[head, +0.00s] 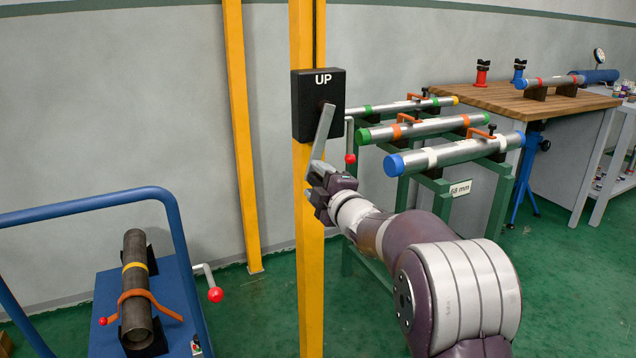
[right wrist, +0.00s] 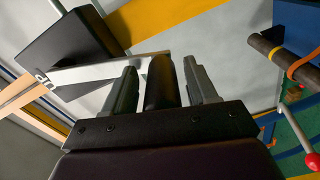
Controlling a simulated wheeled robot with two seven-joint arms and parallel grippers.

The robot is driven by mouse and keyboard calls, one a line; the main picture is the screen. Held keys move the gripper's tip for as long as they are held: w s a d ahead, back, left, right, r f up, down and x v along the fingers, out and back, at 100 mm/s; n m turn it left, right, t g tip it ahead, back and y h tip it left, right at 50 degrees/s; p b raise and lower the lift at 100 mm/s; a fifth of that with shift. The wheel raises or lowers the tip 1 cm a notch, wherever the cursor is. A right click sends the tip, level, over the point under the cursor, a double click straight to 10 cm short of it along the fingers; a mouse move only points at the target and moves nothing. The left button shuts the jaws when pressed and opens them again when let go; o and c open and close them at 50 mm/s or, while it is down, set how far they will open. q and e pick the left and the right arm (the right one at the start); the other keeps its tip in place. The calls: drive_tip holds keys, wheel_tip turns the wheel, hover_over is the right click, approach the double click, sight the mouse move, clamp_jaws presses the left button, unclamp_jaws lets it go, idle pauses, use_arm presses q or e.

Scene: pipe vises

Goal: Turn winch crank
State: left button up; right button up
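The winch is a black box (head: 304,110) marked UP, fixed to a yellow post. Its flat silver crank arm (head: 323,133) hangs down, slightly tilted, toward my right gripper (head: 320,180). In the right wrist view, the crank arm (right wrist: 100,72) runs from the box (right wrist: 80,52) to a dark crank handle (right wrist: 160,83). The handle lies between the two fingers of my right gripper (right wrist: 161,88). A narrow gap seems to show on each side of the handle, so the fingers look open around it. My left gripper is not in view.
A rack of pipes (head: 455,152) with coloured ends stands right of the post. A second crank with a red knob (head: 350,158) hangs just right of the box. A blue cart (head: 185,290) holds a dark pipe (head: 136,270) at left. A wooden workbench (head: 500,98) stands behind.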

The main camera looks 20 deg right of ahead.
drive_tip(key=s+p, duration=0.2)
drive_tip(key=s, duration=1)
drive_tip(key=shift+s+d+p, duration=0.2)
drive_tip(key=shift+s+p, duration=0.15)
